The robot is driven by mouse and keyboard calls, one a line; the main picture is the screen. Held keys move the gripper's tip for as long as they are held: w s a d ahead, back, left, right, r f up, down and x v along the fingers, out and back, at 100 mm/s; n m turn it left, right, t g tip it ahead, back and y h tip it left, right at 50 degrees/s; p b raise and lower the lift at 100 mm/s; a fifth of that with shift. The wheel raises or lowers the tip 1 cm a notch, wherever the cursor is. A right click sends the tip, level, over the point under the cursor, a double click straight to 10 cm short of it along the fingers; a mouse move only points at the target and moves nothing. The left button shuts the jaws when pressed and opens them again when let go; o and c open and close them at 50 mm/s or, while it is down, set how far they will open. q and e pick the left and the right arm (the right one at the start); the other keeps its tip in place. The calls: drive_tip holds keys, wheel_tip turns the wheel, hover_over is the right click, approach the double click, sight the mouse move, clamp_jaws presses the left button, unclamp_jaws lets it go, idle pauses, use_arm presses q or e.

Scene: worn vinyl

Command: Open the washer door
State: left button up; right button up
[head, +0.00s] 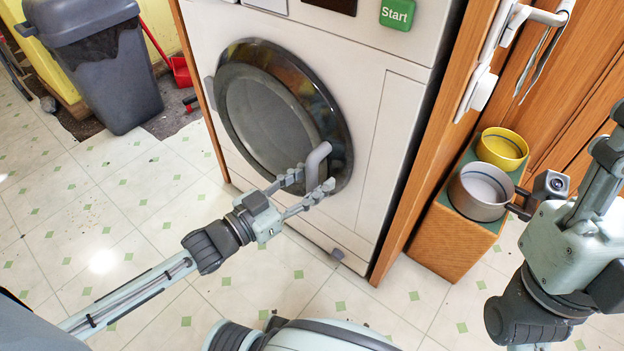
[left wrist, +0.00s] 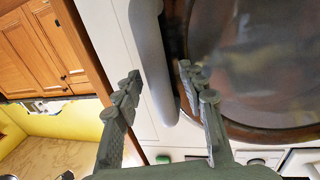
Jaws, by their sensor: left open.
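The white washer (head: 375,110) has a round dark-glass door (head: 268,112), which looks shut against the front. A hinge shows at its left edge. The door's curved grey handle (head: 318,160) stands out at its lower right. My left gripper (head: 312,181) is open, its two fingers spread on either side of the handle. In the left wrist view the handle (left wrist: 152,60) shows between the open fingers of the left gripper (left wrist: 158,80); I cannot tell whether either finger touches it. My right gripper (head: 608,140) is at the right edge, partly cut off, its fingers unclear.
A wooden box (head: 455,238) with a yellow pot (head: 502,148) and a grey pot (head: 480,192) stands right of the washer, close to my right arm. A grey bin (head: 105,75) stands at the back left. The tiled floor (head: 130,190) before the washer is clear.

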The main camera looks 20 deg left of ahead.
use_arm(q)
drive_tip(key=shift+c, duration=0.2)
clamp_jaws()
drive_tip(key=shift+s, duration=0.1)
